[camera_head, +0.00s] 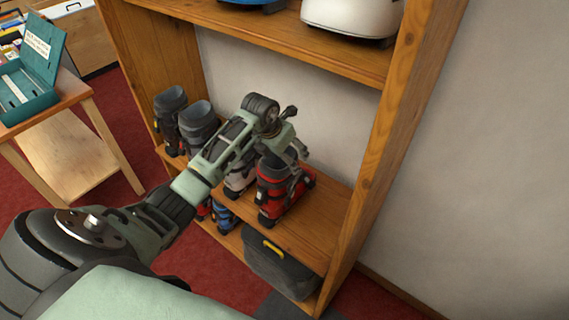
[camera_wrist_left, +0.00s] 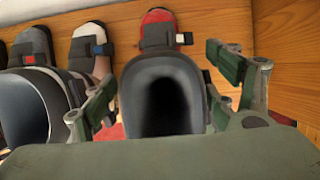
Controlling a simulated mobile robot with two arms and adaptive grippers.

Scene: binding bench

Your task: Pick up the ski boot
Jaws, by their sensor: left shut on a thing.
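A red and black ski boot (camera_head: 277,193) stands upright on the middle shelf of the wooden rack, at the right end of a row. My left gripper (camera_head: 284,146) reaches over its top and hides part of its cuff. In the left wrist view my left gripper (camera_wrist_left: 168,98) has one finger on each side of the dark cuff of this boot (camera_wrist_left: 160,72), shut on it. The boot's open top faces the wrist camera. My right gripper is not in view.
Grey-black boots (camera_head: 197,122) and a pale boot (camera_head: 240,178) stand close to the left. The shelf above holds a white helmet-like thing (camera_head: 352,15). A dark bag (camera_head: 280,268) lies below. The rack's right upright (camera_head: 375,150) is near.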

